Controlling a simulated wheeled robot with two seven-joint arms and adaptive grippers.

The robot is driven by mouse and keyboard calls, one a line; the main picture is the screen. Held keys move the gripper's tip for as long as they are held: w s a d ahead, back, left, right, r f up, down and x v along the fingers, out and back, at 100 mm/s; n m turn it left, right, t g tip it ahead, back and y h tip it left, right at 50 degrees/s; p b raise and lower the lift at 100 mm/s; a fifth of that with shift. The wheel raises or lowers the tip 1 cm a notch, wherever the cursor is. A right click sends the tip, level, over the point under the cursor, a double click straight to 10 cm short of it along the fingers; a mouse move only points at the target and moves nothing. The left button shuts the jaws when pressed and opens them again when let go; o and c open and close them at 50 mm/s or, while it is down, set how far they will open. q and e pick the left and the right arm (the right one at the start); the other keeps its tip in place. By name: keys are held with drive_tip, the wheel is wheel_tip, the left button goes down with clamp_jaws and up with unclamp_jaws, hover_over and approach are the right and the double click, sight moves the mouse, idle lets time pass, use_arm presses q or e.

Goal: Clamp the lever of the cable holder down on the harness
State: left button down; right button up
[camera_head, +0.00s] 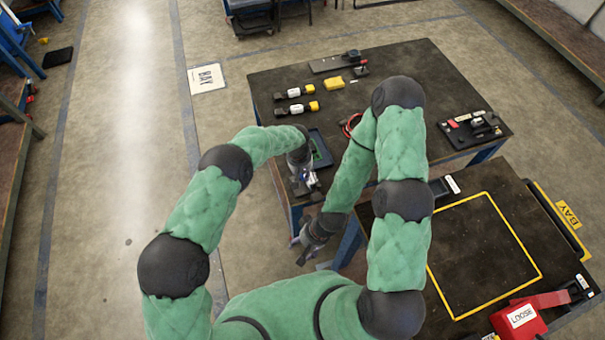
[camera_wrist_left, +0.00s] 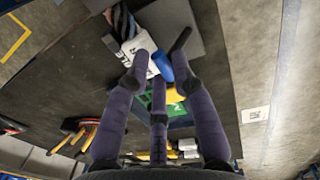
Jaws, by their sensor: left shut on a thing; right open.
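My left gripper (camera_head: 308,181) is at the near left corner of the dark table, low over its edge. In the left wrist view its dark fingers (camera_wrist_left: 158,60) close around a small white and blue part (camera_wrist_left: 165,66), which seems to be the cable holder with its lever. The fingers hide much of it, so I cannot tell the lever's angle. Striped cables (camera_wrist_left: 122,22), likely the harness, lie beside the white-labelled piece, next to a dark grey plate (camera_wrist_left: 182,22). My right gripper (camera_head: 316,232) is open and empty, lower and nearer my body, off the table edge.
A tray (camera_head: 321,150) with a green board lies just beyond my left gripper. A second table with a yellow-outlined square (camera_head: 485,255) and a red LOOSE box (camera_head: 520,317) stands right.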

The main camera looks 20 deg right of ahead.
use_arm(q)
drive_tip(key=shift+d+f+y+b, duration=0.65)
drive_tip(key=shift+y+b, duration=0.15)
drive_tip(key=shift+b, duration=0.95)
drive_tip(key=shift+d+y+b, duration=0.25)
drive_tip(key=shift+y+b, duration=0.35)
drive_tip(key=shift+b, duration=0.3)
drive_tip(key=c, duration=1)
unclamp_jaws()
drive_tip(key=shift+c, duration=0.2)
drive_tip(key=shift+r, duration=0.1)
wheel_tip(320, 180, up, 12)
drive_tip(key=d, duration=0.1)
drive_tip(key=shift+d, duration=0.4)
